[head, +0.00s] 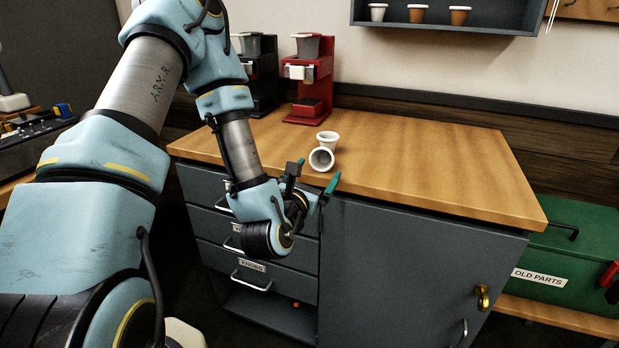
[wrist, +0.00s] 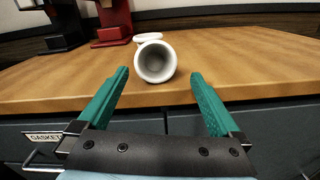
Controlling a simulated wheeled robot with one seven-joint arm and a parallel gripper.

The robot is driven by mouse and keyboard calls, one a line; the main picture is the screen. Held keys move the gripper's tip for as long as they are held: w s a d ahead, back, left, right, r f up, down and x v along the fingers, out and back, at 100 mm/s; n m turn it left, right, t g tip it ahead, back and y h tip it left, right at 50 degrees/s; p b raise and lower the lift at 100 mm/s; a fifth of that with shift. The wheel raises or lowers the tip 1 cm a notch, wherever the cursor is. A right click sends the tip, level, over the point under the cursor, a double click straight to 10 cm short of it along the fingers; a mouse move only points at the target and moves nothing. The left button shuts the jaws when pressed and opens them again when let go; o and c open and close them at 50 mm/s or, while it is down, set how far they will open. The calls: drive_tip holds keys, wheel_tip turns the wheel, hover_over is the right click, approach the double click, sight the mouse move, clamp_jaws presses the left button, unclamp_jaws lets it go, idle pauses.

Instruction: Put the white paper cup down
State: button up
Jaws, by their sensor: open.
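A white paper cup (head: 321,159) lies on its side on the wooden counter (head: 430,165), near its front edge. Its open mouth faces my gripper, as the cup also shows in the wrist view (wrist: 156,62). My gripper (head: 315,174) is open and empty at the counter's front edge. In the wrist view its green fingers (wrist: 158,82) are spread to either side of the lying cup, short of it.
A red brewer (head: 307,75) and a black brewer (head: 262,80) stand at the back left of the counter. The counter's right half is clear. Below it are drawers (head: 255,265) and a grey door (head: 410,270). A green box (head: 575,250) stands at right.

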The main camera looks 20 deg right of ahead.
drive_tip(key=shift+s+a+r+p, duration=0.35)
drive_tip(key=shift+s+a+p, duration=0.35)
drive_tip(key=shift+p, duration=1.6)
drive_tip(key=p+v, duration=0.2)
drive_tip(key=shift+s+a+f, duration=0.15)
drive_tip(key=shift+s+f, duration=0.05)
drive_tip(key=shift+f, duration=0.1)
